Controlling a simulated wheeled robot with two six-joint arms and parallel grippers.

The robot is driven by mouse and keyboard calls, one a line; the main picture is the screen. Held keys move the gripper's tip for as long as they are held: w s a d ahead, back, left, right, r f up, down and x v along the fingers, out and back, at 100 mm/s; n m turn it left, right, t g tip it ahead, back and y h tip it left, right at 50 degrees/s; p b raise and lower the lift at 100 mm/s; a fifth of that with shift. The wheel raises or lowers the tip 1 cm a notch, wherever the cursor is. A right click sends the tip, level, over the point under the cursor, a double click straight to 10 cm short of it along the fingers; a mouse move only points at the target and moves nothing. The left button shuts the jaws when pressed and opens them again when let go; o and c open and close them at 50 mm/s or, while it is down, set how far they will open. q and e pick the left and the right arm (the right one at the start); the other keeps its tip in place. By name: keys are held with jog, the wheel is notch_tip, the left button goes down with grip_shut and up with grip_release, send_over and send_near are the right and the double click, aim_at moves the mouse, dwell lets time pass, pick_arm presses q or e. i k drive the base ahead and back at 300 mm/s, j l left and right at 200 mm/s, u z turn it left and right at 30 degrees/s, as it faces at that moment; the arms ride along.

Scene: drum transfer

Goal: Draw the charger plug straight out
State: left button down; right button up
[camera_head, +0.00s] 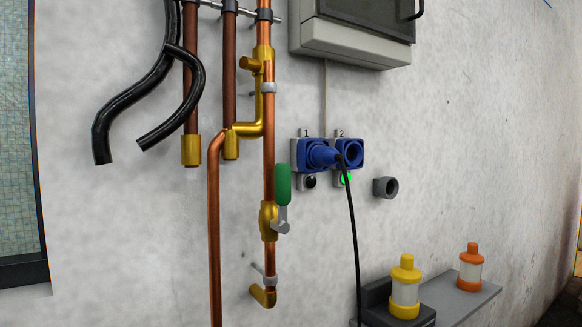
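The blue charger plug (323,156) sits in socket 1 (299,149) on the wall. Its black cable (350,215) leaves the plug's right end and hangs down past the lower edge. Socket 2 (353,152), also blue, is to the right and looks empty; the plug and cable cover part of its left side. Under socket 1 is a dark round lamp or button (310,181); under socket 2 a green light (346,179) glows. Neither of my grippers is in view.
Copper pipes with a green-handled valve (283,184) run left of the sockets. A grey holder (386,187) projects at right. A grey shelf (455,300) below carries yellow (405,275) and orange-capped (471,254) containers. A grey cabinet (350,42) hangs above.

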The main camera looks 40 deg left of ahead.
aim_at(320, 155)
jog(key=u, duration=1.05)
jog(key=z, duration=0.15)
jog(key=i+l, duration=0.05)
